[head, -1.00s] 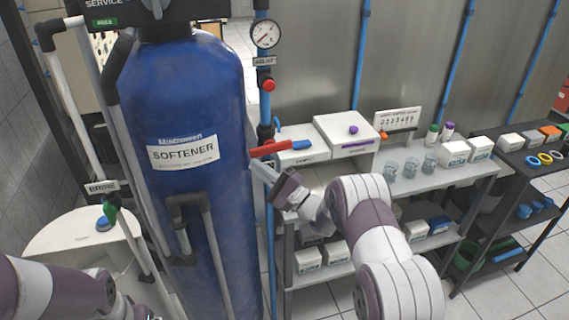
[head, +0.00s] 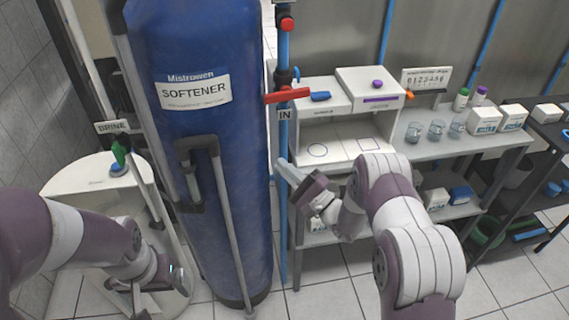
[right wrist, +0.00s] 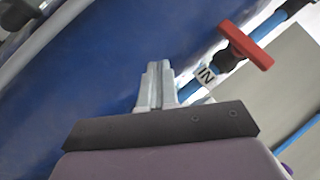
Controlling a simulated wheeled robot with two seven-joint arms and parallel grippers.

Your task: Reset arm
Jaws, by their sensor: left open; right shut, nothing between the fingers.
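My right gripper (head: 284,170) is shut and empty, in front of the blue pipe beside the softener tank (head: 195,130). It is below the red valve handle (head: 288,95), which lies crosswise on the pipe above the IN label (head: 284,114). In the right wrist view the closed fingers (right wrist: 154,75) point at the blue tank, with the red handle (right wrist: 246,46) to the upper right, apart from them. My left gripper (head: 150,290) is at the lower left in the head view, open, near the white brine tank (head: 75,192); its fingers are partly hidden.
A grey shelf bench (head: 430,170) stands right of the pipe, with a white box unit (head: 370,90), beakers (head: 437,130) and several small boxes. A dark rack (head: 545,135) is at far right. Tiled floor (head: 340,300) shows between the bench and my right arm.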

